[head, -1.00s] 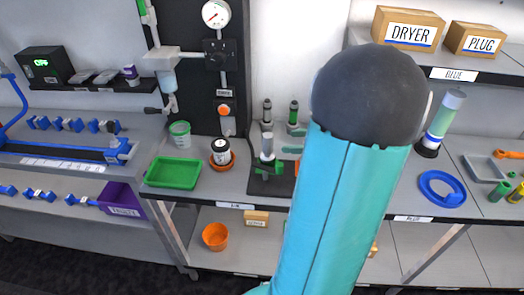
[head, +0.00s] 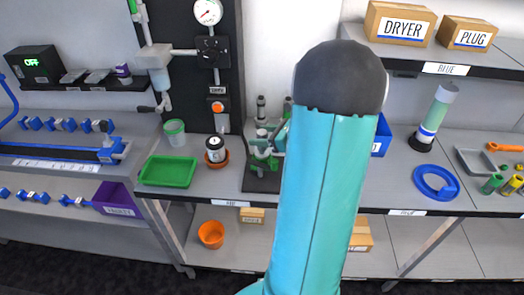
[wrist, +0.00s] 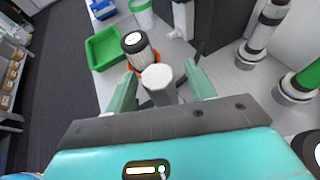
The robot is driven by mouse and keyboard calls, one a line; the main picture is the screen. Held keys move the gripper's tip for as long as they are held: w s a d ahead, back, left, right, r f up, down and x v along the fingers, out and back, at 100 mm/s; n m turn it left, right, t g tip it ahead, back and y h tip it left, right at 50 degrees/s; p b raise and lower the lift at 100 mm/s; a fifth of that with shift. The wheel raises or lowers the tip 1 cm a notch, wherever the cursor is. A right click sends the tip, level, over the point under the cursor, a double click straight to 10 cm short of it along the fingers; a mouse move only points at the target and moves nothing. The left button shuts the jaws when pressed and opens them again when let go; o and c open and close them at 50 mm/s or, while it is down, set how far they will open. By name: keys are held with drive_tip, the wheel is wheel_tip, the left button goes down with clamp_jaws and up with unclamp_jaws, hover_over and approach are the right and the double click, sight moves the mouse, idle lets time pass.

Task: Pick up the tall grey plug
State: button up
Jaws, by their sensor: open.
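The tall grey plug (wrist: 160,85) is an upright cylinder with a pale round top in the wrist view. It stands between the two green fingers of my gripper (wrist: 161,72). The fingers are open, with a gap visible on each side of the plug. Its lower part is hidden by the gripper. In the head view my gripper (head: 264,146) is over the dark stand (head: 262,182), partly behind my arm. I cannot clearly pick out the plug there.
A black-and-white jar (head: 215,150) on an orange base stands just left of the stand. A green tray (head: 168,171) and a green-lidded cup (head: 174,133) are farther left. Behind are upright posts and the black panel (head: 205,100).

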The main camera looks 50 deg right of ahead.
drive_tip(key=shift+x, duration=1.05)
clamp_jaws()
drive_tip(key=shift+r, duration=0.15)
drive_tip(key=shift+r, duration=0.6)
drive_tip(key=s+a+r, duration=0.9)
drive_tip(key=a+r, duration=0.1)
drive_tip(key=r, duration=0.1)
drive_tip(key=shift+s+r, duration=0.25)
drive_tip(key=shift+s, duration=0.05)
